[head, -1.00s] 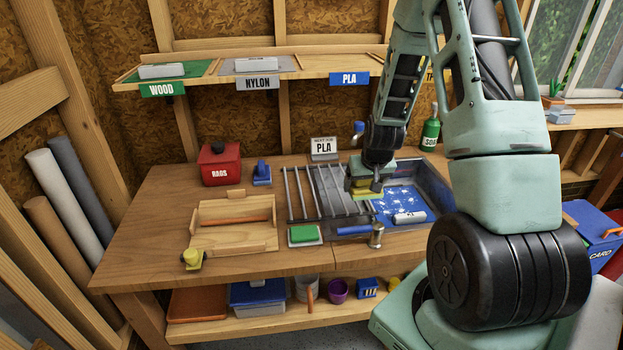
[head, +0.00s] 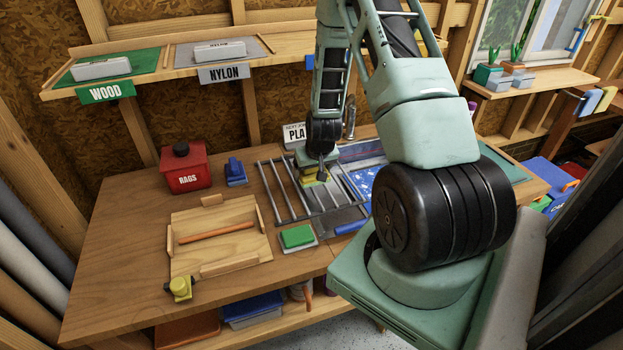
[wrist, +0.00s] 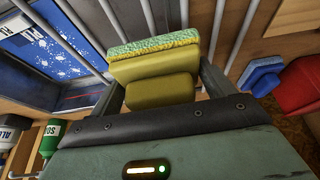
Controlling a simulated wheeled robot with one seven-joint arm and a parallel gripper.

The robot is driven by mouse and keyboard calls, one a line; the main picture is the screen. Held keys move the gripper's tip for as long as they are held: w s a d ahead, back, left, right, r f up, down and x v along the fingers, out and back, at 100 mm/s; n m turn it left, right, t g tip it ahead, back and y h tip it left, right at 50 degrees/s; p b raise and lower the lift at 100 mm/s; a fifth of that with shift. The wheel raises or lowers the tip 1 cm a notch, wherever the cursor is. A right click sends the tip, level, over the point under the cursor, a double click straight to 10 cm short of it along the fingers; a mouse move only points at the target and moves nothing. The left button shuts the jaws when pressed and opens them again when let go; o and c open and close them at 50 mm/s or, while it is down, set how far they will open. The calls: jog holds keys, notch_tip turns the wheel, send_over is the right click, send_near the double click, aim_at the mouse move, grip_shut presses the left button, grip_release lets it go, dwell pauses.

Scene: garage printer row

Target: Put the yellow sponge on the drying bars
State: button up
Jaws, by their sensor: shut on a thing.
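The yellow sponge (wrist: 155,68) has a green scrub face and is held between the fingers of my gripper (wrist: 160,92). In the head view the sponge (head: 311,178) shows just under my gripper (head: 322,172), partly hidden by it. The drying bars (head: 283,190) are parallel metal rods at the back middle of the bench; in the wrist view the bars (wrist: 186,14) pass behind the sponge. The sponge is over or at the bars; I cannot tell whether it touches them.
The blue speckled basin (head: 362,180) lies right of the bars, partly hidden by my arm. A green sponge-like block (head: 297,236) lies in front of the bars. A blue brush (head: 235,172) and red RAGS box (head: 185,168) stand left. A wooden tray (head: 222,255) is at front left.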

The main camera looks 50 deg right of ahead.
aim_at(313, 190)
jog(key=shift+f+p, duration=0.6)
jog(key=shift+f, duration=1.5)
jog(key=shift+f, duration=0.1)
jog(key=shift+s+f+b, duration=0.1)
jog(key=shift+f+b, duration=0.15)
jog(key=shift+b, duration=0.1)
jog(key=o, duration=0.9)
jog(key=shift+a, duration=0.1)
